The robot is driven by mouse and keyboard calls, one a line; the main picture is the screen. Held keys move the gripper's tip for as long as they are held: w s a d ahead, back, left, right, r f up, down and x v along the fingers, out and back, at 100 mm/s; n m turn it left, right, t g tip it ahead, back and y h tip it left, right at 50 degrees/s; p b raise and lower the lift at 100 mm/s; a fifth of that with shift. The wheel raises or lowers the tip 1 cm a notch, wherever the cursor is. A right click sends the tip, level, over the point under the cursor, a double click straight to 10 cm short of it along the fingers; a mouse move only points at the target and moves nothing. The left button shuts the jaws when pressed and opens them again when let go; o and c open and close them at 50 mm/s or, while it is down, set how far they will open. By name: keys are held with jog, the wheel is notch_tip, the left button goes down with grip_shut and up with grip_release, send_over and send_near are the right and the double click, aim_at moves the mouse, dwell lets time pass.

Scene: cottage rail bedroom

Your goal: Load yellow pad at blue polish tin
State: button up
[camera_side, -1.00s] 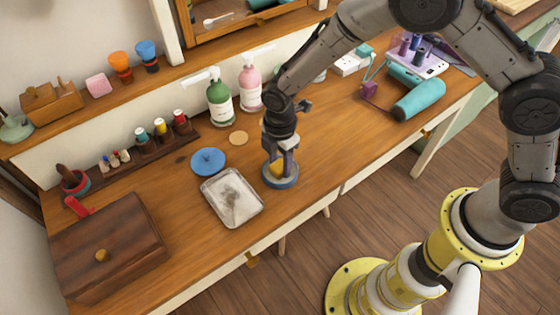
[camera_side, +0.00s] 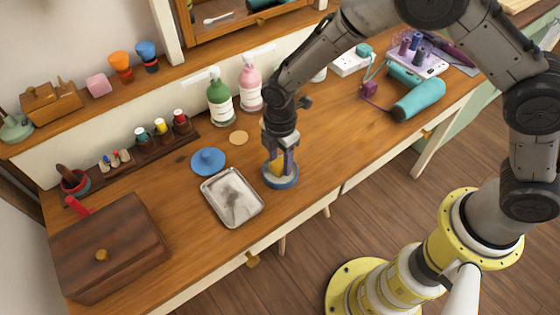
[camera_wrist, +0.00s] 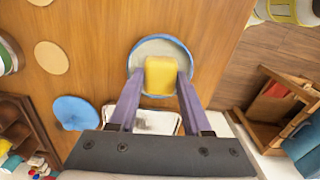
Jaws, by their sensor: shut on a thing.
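My gripper (camera_side: 280,165) points down at the blue polish tin (camera_side: 281,184), a low round open tin near the table's front edge. The yellow pad (camera_wrist: 161,75) is held between my two fingertips (camera_wrist: 158,82), over the tin's pale inside. The blue rim of the tin (camera_wrist: 139,48) shows around the pad in the wrist view. In the side view the pad (camera_side: 275,169) is partly hidden by the fingers. I cannot tell whether the pad touches the polish. A blue round lid (camera_side: 208,161) lies left of the tin.
A smeared metal tray (camera_side: 211,209) lies left of the tin. A wooden box (camera_side: 110,245) stands at the left. Green (camera_side: 220,105) and pink (camera_side: 250,90) bottles stand behind. A teal hair dryer (camera_side: 420,98) lies at the right. The tabletop right of the tin is clear.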

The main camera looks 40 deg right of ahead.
aim_at(280, 163)
jog(key=shift+r, duration=3)
jog(key=d+f+m, duration=0.1)
jog(key=d+m, duration=1.8)
jog(key=d, duration=0.2)
jog(key=shift+s+f, duration=0.25)
jog(key=shift+f, duration=0.15)
